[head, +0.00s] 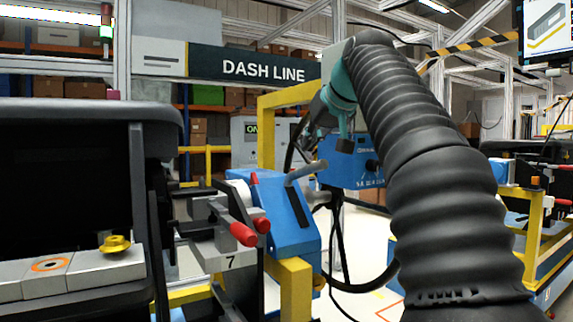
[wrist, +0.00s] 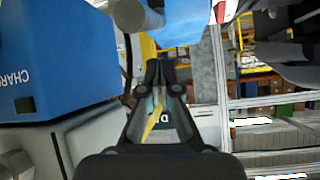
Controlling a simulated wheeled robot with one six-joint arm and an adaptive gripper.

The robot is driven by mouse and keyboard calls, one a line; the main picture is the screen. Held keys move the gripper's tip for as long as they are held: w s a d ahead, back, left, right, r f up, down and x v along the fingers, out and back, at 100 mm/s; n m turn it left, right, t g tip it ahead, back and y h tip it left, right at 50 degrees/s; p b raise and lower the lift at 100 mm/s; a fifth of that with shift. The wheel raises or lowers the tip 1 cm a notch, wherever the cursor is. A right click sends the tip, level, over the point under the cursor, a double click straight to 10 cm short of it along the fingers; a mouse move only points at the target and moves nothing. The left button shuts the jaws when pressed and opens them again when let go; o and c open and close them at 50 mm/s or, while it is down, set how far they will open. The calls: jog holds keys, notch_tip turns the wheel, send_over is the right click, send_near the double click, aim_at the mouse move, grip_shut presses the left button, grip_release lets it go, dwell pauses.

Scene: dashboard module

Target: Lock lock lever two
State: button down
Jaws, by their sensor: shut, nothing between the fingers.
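Levers with red grips show in the head view on a grey clamp plate marked 7: a nearer red grip (head: 243,234) and another red grip (head: 262,225) just behind it. I cannot tell which one is lever two. A grey bar handle (head: 306,170) sticks out from the blue fixture (head: 280,215) to their right. My gripper (head: 344,145) is above and right of this handle, apart from the red grips and partly hidden by my arm. In the wrist view my gripper (wrist: 160,65) has its dark fingers together, with nothing between them.
A black dashboard module (head: 90,115) fills the left side, with a yellow knob (head: 115,244) on its ledge. A yellow post (head: 268,130) stands behind the fixture. A blue box (wrist: 55,60) with lettering is close at the left of the wrist view.

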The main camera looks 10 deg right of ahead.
jog(key=shift+w+d, duration=0.2)
jog(key=shift+w, duration=0.3)
jog(key=shift+a, duration=0.15)
jog(key=shift+w+a+f, duration=0.1)
jog(key=shift+a, duration=0.05)
jog(key=b+x, duration=0.1)
jog(key=x, duration=0.8)
jog(key=shift+w+f, duration=0.25)
jog(key=shift+f, duration=0.05)
jog(key=shift+b, duration=0.3)
